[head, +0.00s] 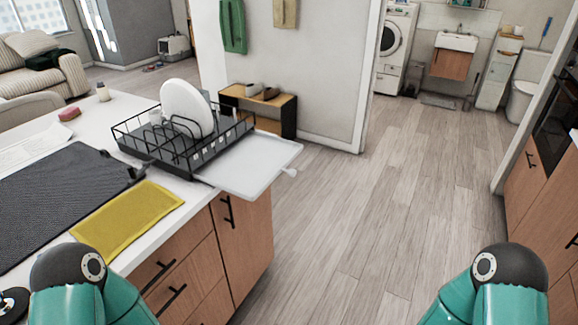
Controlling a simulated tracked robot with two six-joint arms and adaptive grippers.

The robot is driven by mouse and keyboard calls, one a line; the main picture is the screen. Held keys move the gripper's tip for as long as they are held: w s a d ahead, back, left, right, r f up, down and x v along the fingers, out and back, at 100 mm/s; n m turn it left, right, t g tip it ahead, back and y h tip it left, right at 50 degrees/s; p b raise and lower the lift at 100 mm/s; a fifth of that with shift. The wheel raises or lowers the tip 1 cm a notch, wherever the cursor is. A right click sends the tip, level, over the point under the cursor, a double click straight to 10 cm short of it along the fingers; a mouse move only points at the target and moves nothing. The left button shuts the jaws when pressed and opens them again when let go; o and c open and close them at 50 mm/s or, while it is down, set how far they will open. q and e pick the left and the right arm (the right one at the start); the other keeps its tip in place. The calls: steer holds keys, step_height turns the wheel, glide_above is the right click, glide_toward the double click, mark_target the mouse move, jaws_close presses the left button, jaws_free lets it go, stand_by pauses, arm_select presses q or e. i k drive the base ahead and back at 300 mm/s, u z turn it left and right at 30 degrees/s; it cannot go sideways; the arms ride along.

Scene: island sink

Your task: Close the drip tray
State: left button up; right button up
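The drip tray (247,166) is a flat, pale grey-white tray under the black wire dish rack (187,139). It is pulled out to the right and sticks out past the counter's edge over the floor. A white plate (187,109) stands in the rack. Teal arm parts of mine show at the bottom left and bottom right, but neither gripper is in view.
Wooden drawers with black handles (228,211) are below. The wood floor (370,210) to the right is clear.

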mark_target(246, 167)
steer(key=i, duration=0.75)
steer(key=u, duration=0.15)
steer(key=k, duration=0.95)
steer(key=z, duration=0.65)
steer(key=i, duration=1.35)
steer(key=u, duration=0.75)
